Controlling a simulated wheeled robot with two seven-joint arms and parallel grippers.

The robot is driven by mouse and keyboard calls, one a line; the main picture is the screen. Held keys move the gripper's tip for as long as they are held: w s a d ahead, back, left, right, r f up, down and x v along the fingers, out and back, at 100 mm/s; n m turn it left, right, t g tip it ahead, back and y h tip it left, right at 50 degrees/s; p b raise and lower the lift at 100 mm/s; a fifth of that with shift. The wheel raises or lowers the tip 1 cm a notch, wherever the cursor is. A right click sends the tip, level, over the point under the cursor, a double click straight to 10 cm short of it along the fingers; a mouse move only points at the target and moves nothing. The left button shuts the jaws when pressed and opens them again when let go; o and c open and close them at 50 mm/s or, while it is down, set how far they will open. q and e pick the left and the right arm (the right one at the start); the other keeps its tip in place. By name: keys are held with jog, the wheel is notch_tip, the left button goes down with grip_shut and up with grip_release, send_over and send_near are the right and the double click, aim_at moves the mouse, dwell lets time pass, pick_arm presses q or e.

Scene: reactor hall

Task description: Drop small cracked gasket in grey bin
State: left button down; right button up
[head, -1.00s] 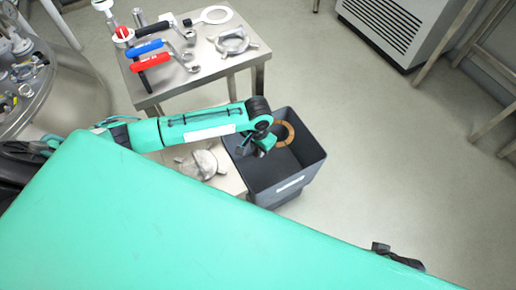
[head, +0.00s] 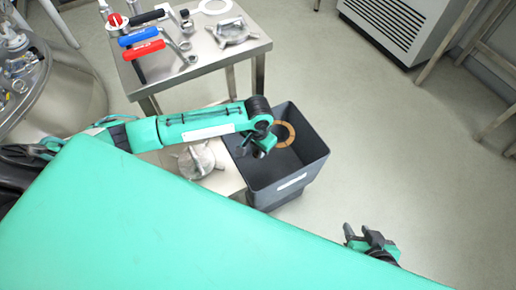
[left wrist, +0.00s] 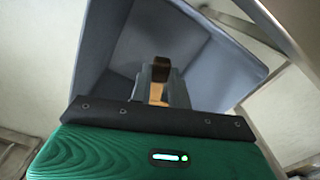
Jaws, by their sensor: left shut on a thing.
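The gasket (head: 292,131) is a small copper-brown ring. My left gripper (head: 268,142) is shut on it and holds it over the open grey bin (head: 291,184), within the outline of its mouth. In the left wrist view, a brown edge of the gasket (left wrist: 161,70) shows between the fingers (left wrist: 161,88), with the bin's grey walls (left wrist: 220,72) around. Any crack is too small to see. My right gripper (head: 370,238) is at the lower right, empty, with its fingers apart, above the floor.
A steel table (head: 205,66) behind the bin holds red- and blue-handled tools, a white ring and a metal fitting (head: 231,31). A grey metal part (head: 197,160) lies on a low pale surface left of the bin. The floor to the right is clear.

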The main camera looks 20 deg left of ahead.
pick_arm(q)
jog(key=c, duration=1.3)
grip_release()
jog(key=shift+o, duration=0.2)
notch_tip(320, 180, up, 2)
jog(key=p, duration=0.3)
jog(key=shift+r, duration=0.1)
jog(key=shift+r+p, duration=0.2)
jog(key=shift+p, duration=0.1)
pick_arm(e)
jog(key=s+d+r+g+h, duration=0.2)
jog(key=s+d+g, duration=0.2)
jog(key=d, duration=0.2)
pick_arm(q)
notch_tip(320, 180, up, 3)
jog(key=p, duration=0.5)
jog(key=shift+r, duration=0.2)
pick_arm(e)
notch_tip(320, 180, down, 12)
jog(key=g, duration=0.1)
jog(key=shift+w+f+m+g+h, duration=0.15)
jog(key=shift+m+g+h, duration=0.15)
jog(key=shift+m, duration=0.1)
jog(key=shift+a, duration=0.1)
